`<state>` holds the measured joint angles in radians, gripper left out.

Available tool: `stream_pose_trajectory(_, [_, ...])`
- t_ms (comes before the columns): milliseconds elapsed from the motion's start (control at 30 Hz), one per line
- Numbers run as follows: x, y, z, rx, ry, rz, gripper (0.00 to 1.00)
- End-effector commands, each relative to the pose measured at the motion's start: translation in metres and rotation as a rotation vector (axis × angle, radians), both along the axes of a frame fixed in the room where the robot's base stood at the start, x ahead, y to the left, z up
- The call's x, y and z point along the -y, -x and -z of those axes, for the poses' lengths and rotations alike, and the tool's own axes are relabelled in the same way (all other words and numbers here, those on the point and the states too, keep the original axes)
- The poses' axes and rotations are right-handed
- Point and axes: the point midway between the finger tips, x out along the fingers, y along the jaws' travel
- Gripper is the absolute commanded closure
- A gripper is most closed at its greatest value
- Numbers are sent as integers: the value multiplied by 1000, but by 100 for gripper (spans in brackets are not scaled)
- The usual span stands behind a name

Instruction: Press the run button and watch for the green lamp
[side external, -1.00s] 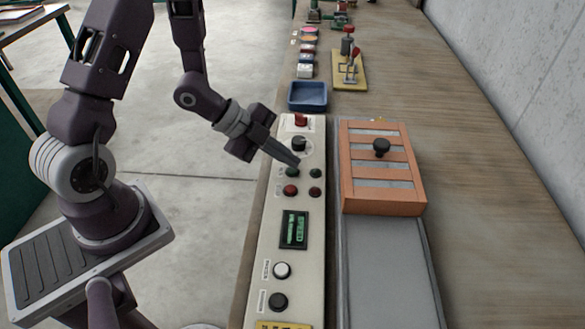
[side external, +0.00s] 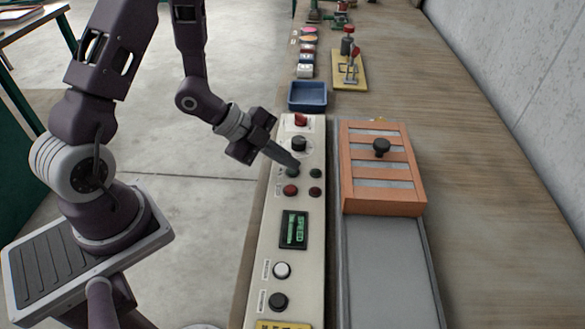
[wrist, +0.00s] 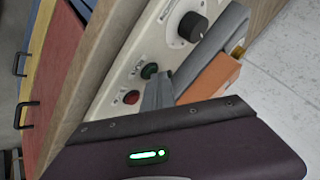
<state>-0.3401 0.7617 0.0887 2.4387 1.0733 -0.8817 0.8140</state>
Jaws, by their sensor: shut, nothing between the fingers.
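A pale control panel (side external: 262,225) runs along the bench. A green button (side external: 291,173), seemingly the run button, sits above a red button (side external: 290,190). To their right are a small green lamp (side external: 316,173), which looks dark, and a small dark red one (side external: 315,191). My gripper (side external: 296,165) is shut and empty, its tips right at the green button and partly over it. Contact cannot be told. In the wrist view, the green button (wrist: 149,71) and red button (wrist: 131,97) show beside the fingers (wrist: 157,93); the small lamps are not visible there.
A black knob (side external: 299,144) and a red switch (side external: 301,120) lie beyond the buttons. A speed display (side external: 294,230), a white button (side external: 282,270) and a black button (side external: 278,302) are nearer. An orange slatted cover (side external: 382,205) stands right of the panel; a blue tray (side external: 308,97) lies behind.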

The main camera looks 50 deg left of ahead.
Motion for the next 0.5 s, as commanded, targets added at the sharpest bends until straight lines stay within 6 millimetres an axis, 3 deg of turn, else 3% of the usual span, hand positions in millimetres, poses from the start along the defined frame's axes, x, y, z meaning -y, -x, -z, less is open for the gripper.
stream_pose_trajectory(500, [-1, 0, -16, 0, -1, -1, 100])
